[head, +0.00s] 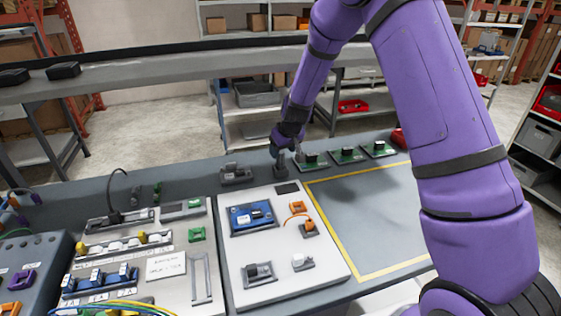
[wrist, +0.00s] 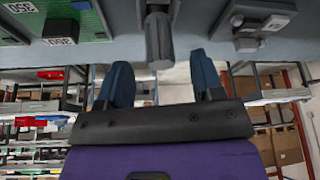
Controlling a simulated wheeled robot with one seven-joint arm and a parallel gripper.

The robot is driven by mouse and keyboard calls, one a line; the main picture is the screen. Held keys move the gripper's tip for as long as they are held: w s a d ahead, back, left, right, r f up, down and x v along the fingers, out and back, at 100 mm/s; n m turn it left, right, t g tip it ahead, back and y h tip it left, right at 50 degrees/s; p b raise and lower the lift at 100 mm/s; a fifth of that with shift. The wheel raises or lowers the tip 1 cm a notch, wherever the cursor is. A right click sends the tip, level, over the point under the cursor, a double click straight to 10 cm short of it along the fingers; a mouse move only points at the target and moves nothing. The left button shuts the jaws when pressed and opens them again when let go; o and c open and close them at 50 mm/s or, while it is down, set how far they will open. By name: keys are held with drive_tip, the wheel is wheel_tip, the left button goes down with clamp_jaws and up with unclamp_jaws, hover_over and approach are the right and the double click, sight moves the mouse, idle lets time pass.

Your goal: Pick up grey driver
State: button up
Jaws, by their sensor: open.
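The grey driver (wrist: 158,38) shows in the wrist view as a dark grey cylinder at the top middle. Its near end lines up between the two blue fingertips of my gripper (wrist: 161,70). The fingers are spread, with a visible gap on each side of the driver. In the head view my gripper (head: 288,140) is at the back edge of the bench, right at the driver (head: 281,158). The dark gripper partly hides the driver there, and I cannot tell exactly how deep it sits between the fingers.
Green boards with black blocks (head: 346,155) stand to the right of the driver. A grey fixture (head: 236,174) stands to its left. A white panel (head: 330,262) with a blue part (head: 252,216) lies in front. A yellow-outlined area (head: 375,215) is clear.

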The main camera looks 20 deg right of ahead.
sight(279, 157)
drive_tip(key=shift+x, duration=2.7)
drive_tip(key=shift+w, duration=0.1)
drive_tip(key=c, duration=1)
